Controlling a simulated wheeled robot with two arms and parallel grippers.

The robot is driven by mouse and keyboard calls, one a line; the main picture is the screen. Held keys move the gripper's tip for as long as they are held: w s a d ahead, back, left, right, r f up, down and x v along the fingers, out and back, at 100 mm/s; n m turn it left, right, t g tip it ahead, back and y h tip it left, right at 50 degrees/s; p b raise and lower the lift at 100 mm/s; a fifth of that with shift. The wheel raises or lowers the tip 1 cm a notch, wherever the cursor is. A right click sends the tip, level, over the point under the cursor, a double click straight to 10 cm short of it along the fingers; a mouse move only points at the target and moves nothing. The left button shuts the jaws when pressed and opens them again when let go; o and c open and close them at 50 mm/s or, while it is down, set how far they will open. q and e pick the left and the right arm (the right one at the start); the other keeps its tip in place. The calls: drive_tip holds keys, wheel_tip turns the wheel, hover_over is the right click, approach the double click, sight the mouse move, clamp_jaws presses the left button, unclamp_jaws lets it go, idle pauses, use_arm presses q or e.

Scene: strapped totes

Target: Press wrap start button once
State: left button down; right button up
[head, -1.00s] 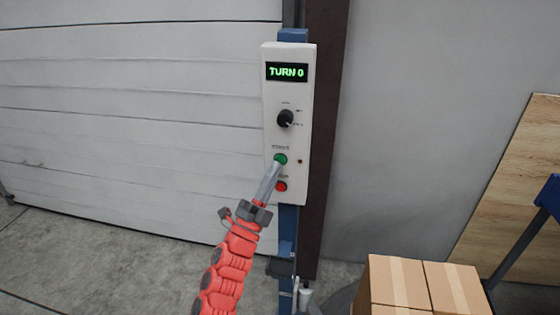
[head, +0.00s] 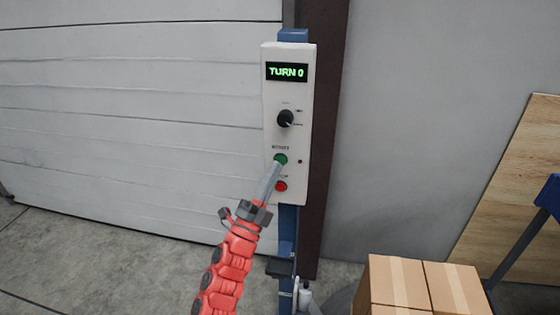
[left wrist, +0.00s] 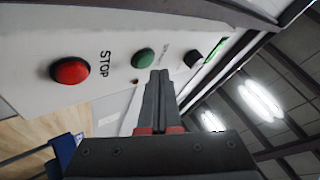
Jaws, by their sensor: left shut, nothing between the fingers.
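A white control box (head: 297,95) on a blue post carries a lit display (head: 287,72) reading "TURN 0", a black knob (head: 285,118), a green button (head: 281,159) and a red button (head: 281,187) below it. My left gripper (head: 276,165) is shut and empty, its tips at the green button's lower edge in the head view. In the left wrist view, the shut fingers (left wrist: 160,75) lie beside the green button (left wrist: 143,58); I cannot tell if they touch it. The red button (left wrist: 70,71), by the word STOP, is apart from them. My right gripper is not in view.
A white shutter door (head: 130,120) is behind, left of the post. Concrete floor at lower left is clear.

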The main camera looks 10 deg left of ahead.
use_arm(q)
drive_tip(key=shift+w+b, duration=0.35)
drive_tip(key=shift+w, duration=0.1)
drive_tip(key=shift+w+b, duration=0.3)
drive_tip(key=shift+w, duration=0.05)
idle(0.7)
drive_tip(key=shift+s, duration=0.8)
